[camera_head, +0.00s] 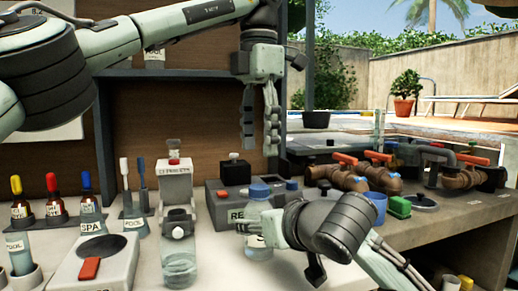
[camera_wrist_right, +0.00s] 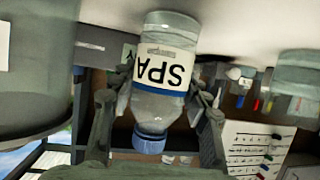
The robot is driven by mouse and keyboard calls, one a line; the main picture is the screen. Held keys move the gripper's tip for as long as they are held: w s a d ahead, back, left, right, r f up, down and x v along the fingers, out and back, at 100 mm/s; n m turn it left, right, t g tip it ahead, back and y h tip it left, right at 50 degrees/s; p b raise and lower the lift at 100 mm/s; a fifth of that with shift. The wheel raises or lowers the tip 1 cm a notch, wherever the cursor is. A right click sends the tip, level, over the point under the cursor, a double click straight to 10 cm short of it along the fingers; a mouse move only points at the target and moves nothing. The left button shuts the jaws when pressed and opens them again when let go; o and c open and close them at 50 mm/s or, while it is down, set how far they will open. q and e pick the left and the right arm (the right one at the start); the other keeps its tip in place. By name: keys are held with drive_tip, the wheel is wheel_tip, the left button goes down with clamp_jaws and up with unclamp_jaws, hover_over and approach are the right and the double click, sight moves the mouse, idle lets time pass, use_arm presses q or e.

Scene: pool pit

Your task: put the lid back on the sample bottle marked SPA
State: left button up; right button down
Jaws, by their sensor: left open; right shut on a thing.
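The sample bottle marked SPA (camera_wrist_right: 165,75) is clear with a white and blue label and shows upside down in the right wrist view. A blue lid (camera_wrist_right: 150,139) sits at its neck; I cannot tell whether it is seated fully. In the head view the bottle (camera_head: 259,214) and blue lid (camera_head: 258,190) stand near the counter's front, partly behind my right arm. My right gripper (camera_head: 250,235) is shut around the bottle's sides. Its base is at or close to the counter; I cannot tell if they touch. My left gripper (camera_head: 260,148) is open, empty, fingers down, above the lid.
A clear bottle (camera_head: 179,266) stands to the left by a tester. A grey box (camera_head: 95,262) with a red button and several dropper bottles (camera_head: 54,200) are further left. Pipes with orange valves (camera_head: 350,175), a blue cup (camera_head: 376,207) and a green block (camera_head: 399,207) are right.

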drive_tip(key=c, duration=0.7)
unclamp_jaws()
drive_tip(key=v, duration=1.2)
drive_tip(key=shift+r, duration=0.1)
